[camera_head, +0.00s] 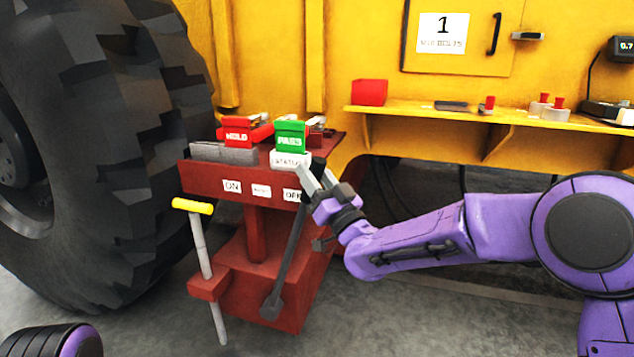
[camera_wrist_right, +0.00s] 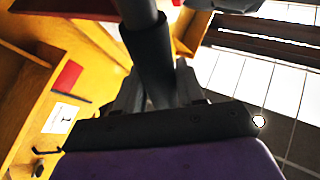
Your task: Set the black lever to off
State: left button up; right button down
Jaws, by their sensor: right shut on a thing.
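The black lever (camera_head: 289,250) rises from a pivot low on the front of the dark red stand (camera_head: 220,178) and leans to the right. Its upper end is beside the OFF label (camera_head: 291,195), which is partly covered. The ON label (camera_head: 232,186) is at the left of the same panel, clear of the lever. My right gripper (camera_head: 312,186) is shut on the lever's top part. In the right wrist view the lever's dark grip (camera_wrist_right: 150,62) runs between the two fingers (camera_wrist_right: 158,88). My left gripper is out of view.
Red HOLD (camera_head: 238,136) and green PASS (camera_head: 290,138) pieces stand on top of the stand. A yellow-handled rod (camera_head: 193,206) is at its left. A large tyre (camera_head: 100,150) stands behind at left. A yellow shelf (camera_head: 440,113) with small items runs along the back right.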

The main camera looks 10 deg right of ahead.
jog(key=shift+d+f, duration=0.15)
jog(key=shift+f, duration=0.15)
jog(key=c, duration=1.1)
grip_release()
jog(key=o, duration=0.3)
jog(key=shift+s+d, duration=0.15)
jog(key=shift+d, duration=0.15)
jog(key=shift+a+r, duration=0.1)
jog(key=shift+a, duration=0.15)
jog(key=v, duration=1)
jog(key=shift+s+d, duration=0.2)
